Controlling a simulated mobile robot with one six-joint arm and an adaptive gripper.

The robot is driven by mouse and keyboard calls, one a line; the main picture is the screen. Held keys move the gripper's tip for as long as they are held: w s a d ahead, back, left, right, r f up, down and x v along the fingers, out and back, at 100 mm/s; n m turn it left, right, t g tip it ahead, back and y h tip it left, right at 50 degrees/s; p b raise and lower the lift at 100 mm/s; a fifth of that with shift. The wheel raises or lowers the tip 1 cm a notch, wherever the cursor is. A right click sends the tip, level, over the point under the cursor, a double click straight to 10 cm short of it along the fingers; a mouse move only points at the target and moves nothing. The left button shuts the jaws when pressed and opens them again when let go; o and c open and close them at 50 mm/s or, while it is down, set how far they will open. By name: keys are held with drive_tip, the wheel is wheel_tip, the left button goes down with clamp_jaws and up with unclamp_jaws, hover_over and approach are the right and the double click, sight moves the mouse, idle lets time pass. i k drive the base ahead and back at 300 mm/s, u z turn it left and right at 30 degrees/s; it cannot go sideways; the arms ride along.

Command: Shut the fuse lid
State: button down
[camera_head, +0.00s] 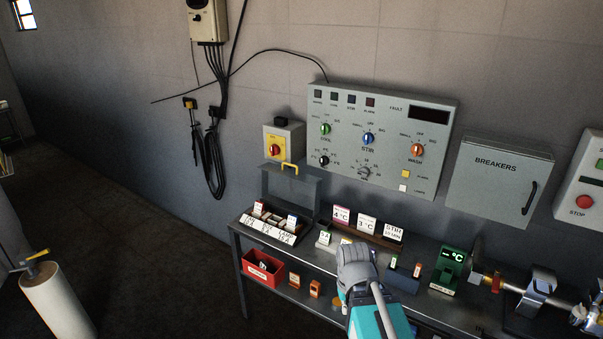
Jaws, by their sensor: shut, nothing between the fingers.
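The fuse lid (289,188) is a grey panel with a yellow handle (290,167) on its top edge. It stands raised, roughly upright, at the back of the fuse box (273,231), at the left end of the metal bench. The box is open, and several small fuses with white and red labels show inside it. My gripper (354,250) is shut and empty, over the middle of the bench. It is to the right of the box and lower in the picture than the lid, apart from both. It hides part of the bench behind it.
White cards (367,223) stand on a strip right of the box. Small labelled blocks and a green °C display (449,268) are on the bench (415,300). A red bin (263,267) sits below. A yellow switch box (284,142) is on the wall behind the lid.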

sight(283, 171)
drive_tip(key=k, duration=0.65)
drive_tip(key=u, duration=0.4)
drive_tip(key=i, duration=2.1)
drive_tip(key=z, duration=0.45)
